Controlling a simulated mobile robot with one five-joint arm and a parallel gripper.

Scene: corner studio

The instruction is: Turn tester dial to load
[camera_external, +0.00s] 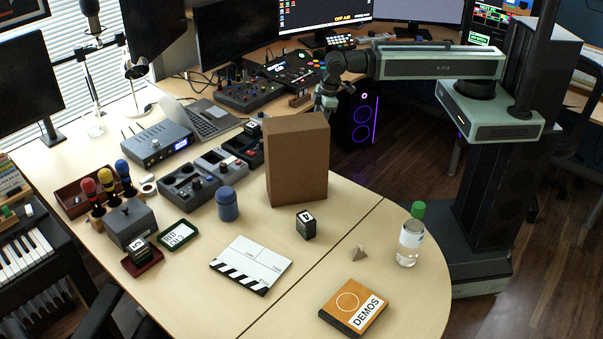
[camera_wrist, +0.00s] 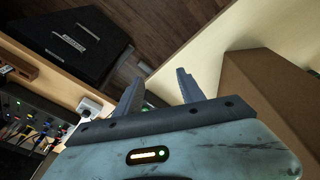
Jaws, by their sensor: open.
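My gripper (camera_external: 322,104) hangs just behind the top of the brown box, partly hidden by it in the external view. In the wrist view its two fingers (camera_wrist: 158,92) stand apart with nothing between them. A grey box with a knob on top (camera_external: 130,222) stands at the left of the table. A grey device with dials (camera_external: 188,186) lies further back, with another grey unit (camera_external: 222,163) beside it. I cannot tell which one is the tester, nor read any dial setting or load mark. My gripper touches none of these.
The tall brown box (camera_external: 297,160) stands between my gripper and the table front; it fills the right of the wrist view (camera_wrist: 265,100).

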